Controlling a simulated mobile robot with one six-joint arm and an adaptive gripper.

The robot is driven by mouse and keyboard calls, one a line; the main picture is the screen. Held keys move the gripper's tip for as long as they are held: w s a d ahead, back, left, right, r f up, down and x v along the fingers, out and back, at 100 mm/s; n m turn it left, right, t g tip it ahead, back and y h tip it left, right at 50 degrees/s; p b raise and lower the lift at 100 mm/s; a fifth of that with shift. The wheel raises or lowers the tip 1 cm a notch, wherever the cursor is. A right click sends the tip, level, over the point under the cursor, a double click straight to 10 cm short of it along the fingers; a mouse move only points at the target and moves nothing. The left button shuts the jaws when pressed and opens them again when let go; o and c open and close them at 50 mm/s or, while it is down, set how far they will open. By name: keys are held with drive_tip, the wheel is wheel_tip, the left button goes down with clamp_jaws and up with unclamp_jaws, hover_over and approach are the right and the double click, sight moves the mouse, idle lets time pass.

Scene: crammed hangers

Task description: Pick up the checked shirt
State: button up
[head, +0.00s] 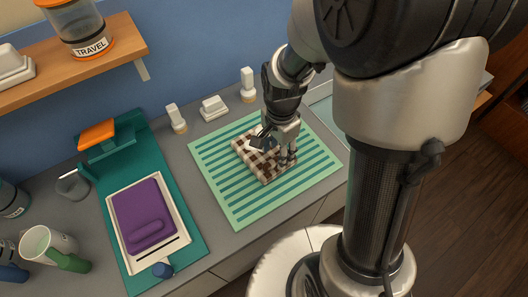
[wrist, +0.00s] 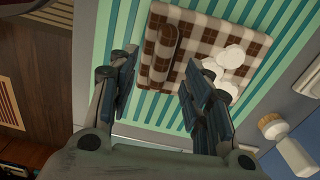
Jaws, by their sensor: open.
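The checked shirt (head: 266,166) is a folded brown-and-white square lying on a green striped mat (head: 215,200). In the wrist view the shirt (wrist: 205,35) has a raised rolled strip (wrist: 162,50) along its left part, and several white round pieces (wrist: 232,56) lie on its right part. My gripper (head: 274,152) is right over the shirt, pointing down. In the wrist view my open gripper (wrist: 160,62) has one finger left of the rolled strip and the other to its right, over the flat part. I cannot tell whether the fingertips touch the cloth.
White-topped small bottles (head: 176,119) and a white block (head: 213,107) stand behind the mat. On the left, a teal board (head: 195,236) bears a cream tray (head: 120,227) with a purple folded cloth (head: 144,216). A wooden shelf (head: 100,63) hangs at upper left. A mug (head: 48,243) stands at lower left.

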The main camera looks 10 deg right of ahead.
sight(276, 159)
wheel_tip(276, 159, down, 4)
drive_tip(key=shift+a+b, duration=0.15)
drive_tip(key=shift+b, duration=0.6)
drive_tip(key=shift+r, duration=0.1)
drive_tip(key=shift+c, duration=0.4)
clamp_jaws()
